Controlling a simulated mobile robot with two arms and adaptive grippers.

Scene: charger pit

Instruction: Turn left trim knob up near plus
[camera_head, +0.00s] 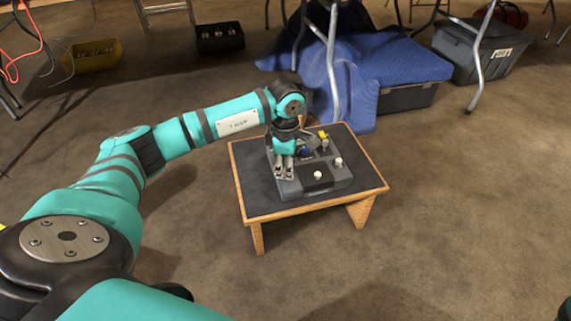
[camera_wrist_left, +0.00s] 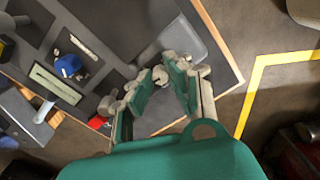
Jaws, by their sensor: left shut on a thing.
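A grey control unit (camera_head: 333,184) with several knobs stands on a low wooden table. My left gripper (camera_head: 284,172) reaches down over its left part and hides that part in the head view. In the left wrist view, the two fingers of my left gripper (camera_wrist_left: 160,82) are shut around a pale knob, which is mostly hidden between them. I take this as the left trim knob. I cannot make out its pointer or a plus mark. A blue knob (camera_head: 306,153) is beside the gripper, and it also shows in the left wrist view (camera_wrist_left: 68,65). My right gripper is not in view.
Pale knobs (camera_head: 338,162) and a yellow part (camera_head: 322,134) stand up from the unit. The wood-edged table (camera_head: 250,204) has bare dark top around it. A blue cloth (camera_head: 385,62) and a grey bin (camera_head: 478,52) lie behind.

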